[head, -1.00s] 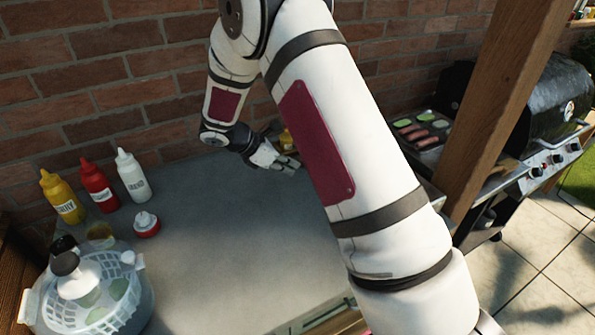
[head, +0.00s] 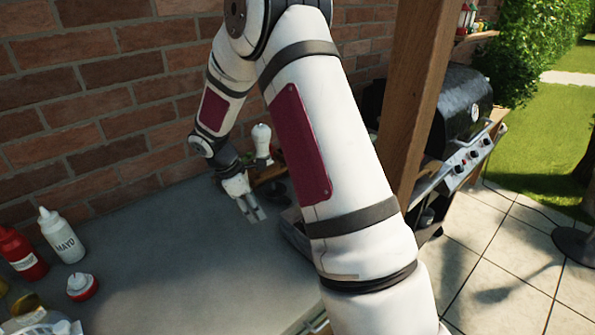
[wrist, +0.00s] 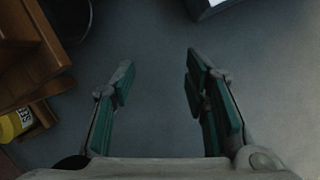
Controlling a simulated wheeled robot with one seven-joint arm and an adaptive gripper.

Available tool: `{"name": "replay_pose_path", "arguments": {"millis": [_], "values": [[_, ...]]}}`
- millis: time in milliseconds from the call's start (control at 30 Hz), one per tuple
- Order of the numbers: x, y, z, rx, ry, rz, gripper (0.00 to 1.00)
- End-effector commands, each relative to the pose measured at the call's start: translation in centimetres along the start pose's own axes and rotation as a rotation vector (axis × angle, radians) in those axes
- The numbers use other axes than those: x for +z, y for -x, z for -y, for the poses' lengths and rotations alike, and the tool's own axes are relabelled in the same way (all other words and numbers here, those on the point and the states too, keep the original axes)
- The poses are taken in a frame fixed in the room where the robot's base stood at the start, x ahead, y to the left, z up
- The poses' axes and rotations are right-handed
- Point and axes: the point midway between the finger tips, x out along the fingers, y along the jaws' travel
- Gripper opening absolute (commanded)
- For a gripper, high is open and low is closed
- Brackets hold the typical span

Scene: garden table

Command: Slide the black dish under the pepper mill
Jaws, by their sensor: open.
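My gripper (head: 255,212) is low over the grey table, right of the table's middle. In the wrist view my gripper (wrist: 159,72) is open, with only bare table between its fingers. A white, knob-topped upright thing (head: 262,140), which looks like the pepper mill, stands behind my gripper near the brick wall. A dark round shape, probably the black dish (wrist: 72,20), shows at the top left of the wrist view, beyond the left finger and apart from it. In the head view the dark patch right of my gripper is partly hidden by my arm.
A wooden rack (wrist: 25,55) and a yellow bottle (wrist: 14,124) are left in the wrist view. A dark box-like edge (wrist: 205,10) is at its top right. Sauce bottles (head: 62,236) and a red-and-white pot (head: 82,287) stand left. The middle table is clear.

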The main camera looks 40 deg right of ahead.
Motion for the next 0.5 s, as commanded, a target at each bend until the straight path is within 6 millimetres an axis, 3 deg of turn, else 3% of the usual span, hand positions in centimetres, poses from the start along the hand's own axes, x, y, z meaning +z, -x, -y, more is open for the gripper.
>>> {"name": "replay_pose_path", "arguments": {"millis": [33,500], "values": [[1.2,-0.1,0.2,-0.018,-0.072,-0.051,0.42],[7.8,1.1,-0.8,-0.068,-0.645,-0.422,0.42]]}}
